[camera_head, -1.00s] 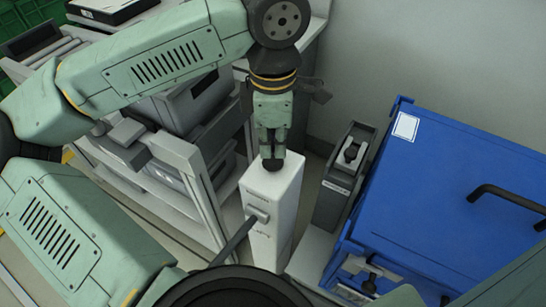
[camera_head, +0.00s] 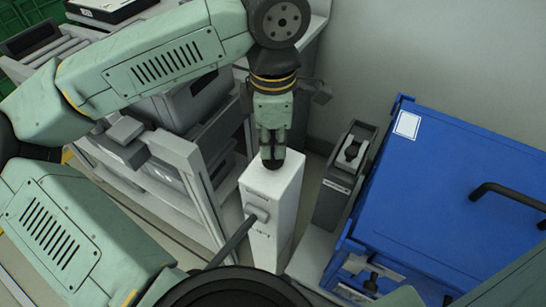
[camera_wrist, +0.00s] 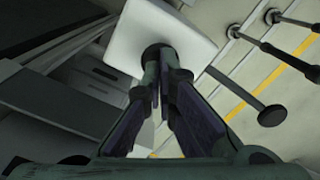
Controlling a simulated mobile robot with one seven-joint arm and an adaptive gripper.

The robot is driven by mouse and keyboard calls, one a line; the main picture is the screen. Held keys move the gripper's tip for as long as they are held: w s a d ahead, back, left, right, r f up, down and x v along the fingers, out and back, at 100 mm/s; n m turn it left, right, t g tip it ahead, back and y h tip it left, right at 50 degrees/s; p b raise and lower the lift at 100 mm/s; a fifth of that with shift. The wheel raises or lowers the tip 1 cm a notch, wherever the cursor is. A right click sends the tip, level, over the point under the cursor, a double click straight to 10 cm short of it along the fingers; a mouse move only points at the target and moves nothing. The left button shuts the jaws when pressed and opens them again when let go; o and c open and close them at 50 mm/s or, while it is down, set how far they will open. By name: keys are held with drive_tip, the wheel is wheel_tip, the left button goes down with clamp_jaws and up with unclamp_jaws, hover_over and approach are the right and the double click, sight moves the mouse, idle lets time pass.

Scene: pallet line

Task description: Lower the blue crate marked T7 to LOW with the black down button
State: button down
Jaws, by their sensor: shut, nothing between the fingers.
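My gripper (camera_head: 272,162) is shut and empty, pointing down onto the top of a white post (camera_head: 272,215). In the wrist view its fingertips (camera_wrist: 167,72) meet a black round button (camera_wrist: 152,50) on the white top (camera_wrist: 125,35). The button is partly hidden behind the fingers; I cannot tell how far it is pressed. A large blue box (camera_head: 445,195) with a white label and a black handle stands at the right. No T7 mark is readable on it, and I cannot tell whether it is the crate. No LOW mark is readable.
A dark lever (camera_head: 235,242) juts from the post's front. A grey box-shaped unit (camera_head: 343,180) stands between post and blue box. A grey rack (camera_head: 190,165) is close on the left. Green crates (camera_head: 30,40) are at the far left.

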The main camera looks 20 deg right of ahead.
sight(273, 159)
drive_tip(key=shift+f+b, duration=1)
drive_tip(key=shift+f, duration=0.1)
idle(1.8)
wheel_tip(273, 159, up, 7)
drive_tip(key=p, duration=0.4)
drive_tip(key=shift+r, duration=0.1)
idle(0.4)
